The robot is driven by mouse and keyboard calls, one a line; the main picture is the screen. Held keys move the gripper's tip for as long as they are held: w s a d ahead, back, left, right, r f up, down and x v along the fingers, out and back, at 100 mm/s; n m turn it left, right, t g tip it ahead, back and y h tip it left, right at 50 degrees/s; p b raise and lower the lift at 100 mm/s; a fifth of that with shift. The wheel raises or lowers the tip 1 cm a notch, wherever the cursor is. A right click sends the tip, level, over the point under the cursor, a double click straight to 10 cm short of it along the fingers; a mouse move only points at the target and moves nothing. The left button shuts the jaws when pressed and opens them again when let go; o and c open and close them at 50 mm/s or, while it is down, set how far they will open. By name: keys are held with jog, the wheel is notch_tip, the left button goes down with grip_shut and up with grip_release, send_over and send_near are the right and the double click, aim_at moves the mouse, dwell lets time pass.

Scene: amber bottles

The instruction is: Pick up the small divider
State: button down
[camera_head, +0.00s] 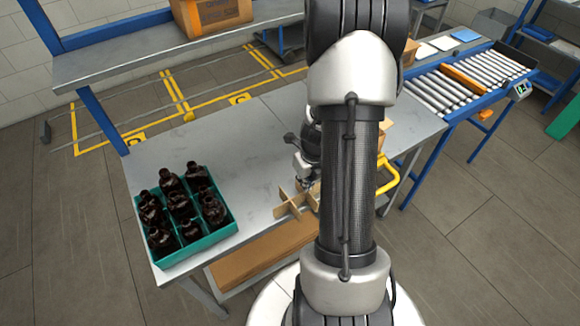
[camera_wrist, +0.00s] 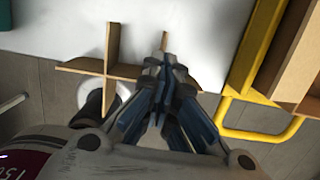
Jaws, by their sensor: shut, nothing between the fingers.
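The small divider (camera_head: 288,205) is a light brown set of crossed strips standing on the grey table near its front edge, partly hidden behind my arm in the head view. In the wrist view the divider (camera_wrist: 88,69) lies beyond my fingers, with one long strip and cross strips. My gripper (camera_wrist: 163,68) is shut and empty, its fingertips overlapping the right part of the divider in that view. I cannot tell whether they touch it. In the head view my gripper is mostly hidden by my arm.
A teal crate (camera_head: 208,239) with several dark bottles stands on the table's left. A yellow handle (camera_wrist: 246,75) and a cardboard box (camera_wrist: 292,66) are close on my gripper's right. The table (camera_head: 235,150) is clear between crate and divider. A roller conveyor (camera_head: 460,90) lies behind right.

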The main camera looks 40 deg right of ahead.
jog(key=shift+s+a+f, duration=0.1)
jog(key=shift+s+f, duration=0.25)
jog(key=shift+s, duration=0.15)
jog(key=shift+a, duration=0.2)
jog(key=shift+w, duration=0.1)
jog(key=shift+w+d+r+p, duration=0.1)
jog(key=shift+d+r+p, duration=0.05)
jog(key=shift+r+p, duration=0.75)
